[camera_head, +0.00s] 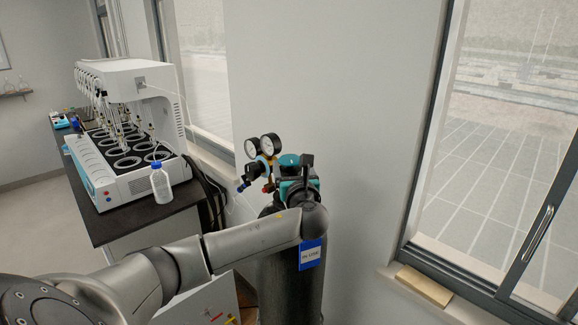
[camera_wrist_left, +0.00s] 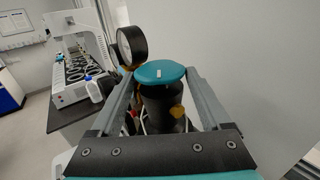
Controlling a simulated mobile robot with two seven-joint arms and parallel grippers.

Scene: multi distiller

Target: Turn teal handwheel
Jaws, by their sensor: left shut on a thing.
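The teal handwheel (camera_wrist_left: 160,72) is a round knob on top of the gas cylinder's valve. In the head view it shows as a small teal cap (camera_head: 289,160) beside the gauges. My left gripper (camera_wrist_left: 162,80) has one finger on each side of the handwheel and is shut on it. In the head view my left gripper (camera_head: 293,168) is at the cylinder top, and my arm hides part of the valve. The dark gas cylinder (camera_head: 290,285) stands upright with a blue label. My right gripper is in neither view.
Two round pressure gauges (camera_head: 261,147) sit just left of the handwheel. A bench (camera_head: 140,222) on the left carries a white multi distiller (camera_head: 115,75) and a blue-capped bottle (camera_head: 160,184). The wall and a window (camera_head: 500,150) are close behind and right.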

